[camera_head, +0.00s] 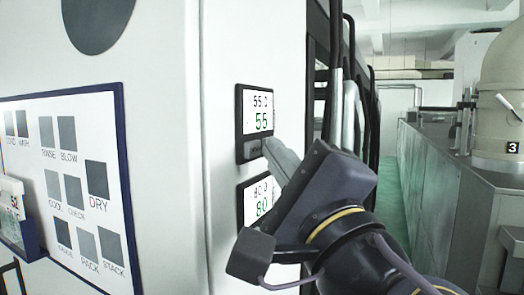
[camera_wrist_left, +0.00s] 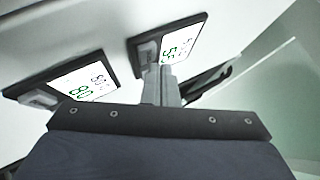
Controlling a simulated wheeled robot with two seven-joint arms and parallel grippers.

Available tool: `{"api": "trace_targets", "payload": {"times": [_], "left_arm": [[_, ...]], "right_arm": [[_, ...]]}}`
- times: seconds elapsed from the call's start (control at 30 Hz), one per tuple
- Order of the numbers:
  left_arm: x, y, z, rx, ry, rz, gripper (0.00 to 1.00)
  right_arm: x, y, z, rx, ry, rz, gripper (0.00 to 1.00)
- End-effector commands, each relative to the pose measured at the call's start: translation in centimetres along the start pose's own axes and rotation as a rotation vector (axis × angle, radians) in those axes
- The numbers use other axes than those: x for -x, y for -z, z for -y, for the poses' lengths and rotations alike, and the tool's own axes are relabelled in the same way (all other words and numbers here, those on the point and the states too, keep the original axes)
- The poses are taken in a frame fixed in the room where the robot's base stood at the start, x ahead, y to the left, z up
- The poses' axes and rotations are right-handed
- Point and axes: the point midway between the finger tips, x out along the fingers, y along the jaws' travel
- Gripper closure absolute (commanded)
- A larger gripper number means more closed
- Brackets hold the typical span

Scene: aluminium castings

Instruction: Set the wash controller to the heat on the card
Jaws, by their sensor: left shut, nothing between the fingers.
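Two dark-framed controllers are mounted one above the other on the white cabinet. The upper one (camera_head: 257,112) shows 55 in green under a black 55.0; it also shows in the left wrist view (camera_wrist_left: 178,42). The lower one (camera_head: 257,205) shows 80 in green and appears at the left in the left wrist view (camera_wrist_left: 85,82). I cannot read which is for wash. My left gripper (camera_head: 271,146) is shut and empty, its fingertips at the upper controller's lower edge; contact is unclear. A white card-like piece (camera_head: 11,186) at the far left has small, unclear print.
A blue-edged board (camera_head: 90,150) with grey squares and words such as RINSE, COOL and DRY is on the cabinet. A dark blue holder (camera_head: 30,240) juts out below the card-like piece. Pipes (camera_head: 350,110) stand behind my gripper. A green aisle (camera_head: 392,180) lies beyond.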

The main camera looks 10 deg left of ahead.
Motion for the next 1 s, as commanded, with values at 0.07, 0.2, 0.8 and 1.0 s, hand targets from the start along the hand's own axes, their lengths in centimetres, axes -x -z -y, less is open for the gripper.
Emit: {"api": "trace_targets", "payload": {"times": [0.07, 0.2, 0.8, 1.0], "left_arm": [[-0.12, -0.09, -0.16, 0.000, 0.000, 0.000, 1.00], [-0.15, -0.11, -0.10, 0.000, 0.000, -0.001, 1.00], [-0.48, -0.32, -0.38, 0.000, -0.001, -0.001, 1.00], [-0.65, -0.44, -0.52, 0.000, -0.001, -0.001, 1.00]], "right_arm": [[-0.15, -0.07, -0.07, 0.000, 0.000, 0.000, 0.00], [-0.10, -0.05, -0.04, 0.000, 0.000, 0.000, 0.00], [-0.30, -0.15, -0.14, 0.000, 0.000, 0.000, 0.00], [-0.39, -0.20, -0.18, 0.000, 0.000, 0.000, 0.00]]}}
